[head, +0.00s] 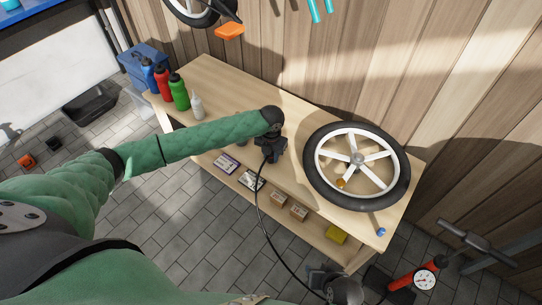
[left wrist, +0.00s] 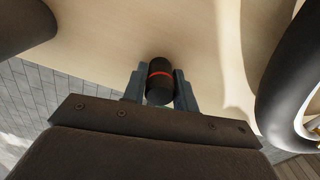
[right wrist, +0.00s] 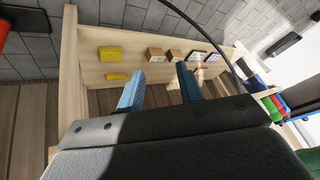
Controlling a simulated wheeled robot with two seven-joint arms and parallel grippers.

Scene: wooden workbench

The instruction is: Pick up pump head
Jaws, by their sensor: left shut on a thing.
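The pump head (left wrist: 160,88) is a black cylinder with a red-orange ring, seen in the left wrist view between the two fingers of my left gripper (left wrist: 160,78). The left gripper is shut on it, over the pale bench top. In the head view my left gripper (head: 268,152) is over the middle of the bench, and the pump head is mostly hidden there. A black hose (head: 260,205) runs down from it towards the red pump (head: 402,281) with its round gauge at the lower right. In the right wrist view my right gripper (right wrist: 158,72) has its fingers apart with nothing between them.
A black-tyred wheel (head: 315,165) lies on the right of the wooden bench (head: 225,85). Several bottles (head: 178,92) stand at its left end. Small boxes (head: 278,200) and a yellow item (head: 336,234) are on the lower shelf. A blue cap-like item (head: 381,232) is near the front right edge.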

